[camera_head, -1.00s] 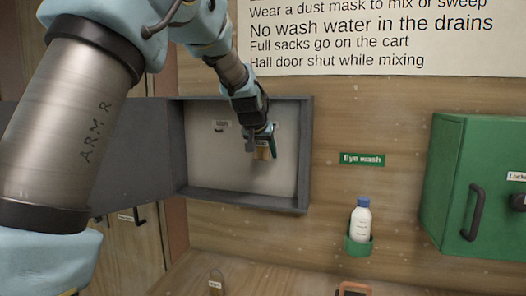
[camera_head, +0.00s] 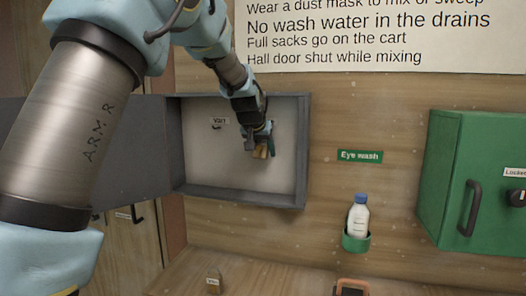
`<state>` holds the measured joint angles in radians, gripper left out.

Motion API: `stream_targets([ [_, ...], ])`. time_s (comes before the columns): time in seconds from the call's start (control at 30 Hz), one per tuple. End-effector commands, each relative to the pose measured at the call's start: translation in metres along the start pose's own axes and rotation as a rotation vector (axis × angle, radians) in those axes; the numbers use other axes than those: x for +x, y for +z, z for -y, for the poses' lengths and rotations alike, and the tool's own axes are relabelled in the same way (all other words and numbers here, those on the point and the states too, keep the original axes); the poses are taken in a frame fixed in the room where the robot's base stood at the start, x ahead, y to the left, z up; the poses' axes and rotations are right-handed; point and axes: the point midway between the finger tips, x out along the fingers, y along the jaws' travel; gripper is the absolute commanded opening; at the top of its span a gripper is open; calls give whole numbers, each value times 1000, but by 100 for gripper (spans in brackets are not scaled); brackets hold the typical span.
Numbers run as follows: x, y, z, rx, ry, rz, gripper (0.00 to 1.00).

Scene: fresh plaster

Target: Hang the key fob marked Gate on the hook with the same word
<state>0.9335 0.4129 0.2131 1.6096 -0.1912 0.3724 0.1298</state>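My gripper (camera_head: 259,147) is inside the open grey key cabinet (camera_head: 246,197), in front of the right part of its back panel. A small tan fob (camera_head: 261,152) shows at my fingertips. Its word cannot be read, and I cannot tell whether the fingers grip it or it hangs on a hook. The hook and label behind my gripper are hidden. To the left, a small dark hook (camera_head: 217,127) sits under a white label (camera_head: 220,120), whose word is too small to read surely.
A bottle (camera_head: 358,216) in a green holder, a green locker (camera_head: 470,190) and a brown-handled item (camera_head: 351,286) are to the right. The cabinet door (camera_head: 120,150) stands open left.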

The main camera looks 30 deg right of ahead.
Motion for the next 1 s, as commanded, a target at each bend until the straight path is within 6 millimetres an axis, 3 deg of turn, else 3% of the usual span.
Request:
stream_targets([
  [0.03, 0, 0, 0, 0, 0, 0, 62],
  [0.3, 0, 0, 0, 0, 0, 0, 92],
  [0.67, -7, 0, 0, 0, 1, -1, 92],
  [1.0, -68, 2, -1, 1, 2, -5, 92],
])
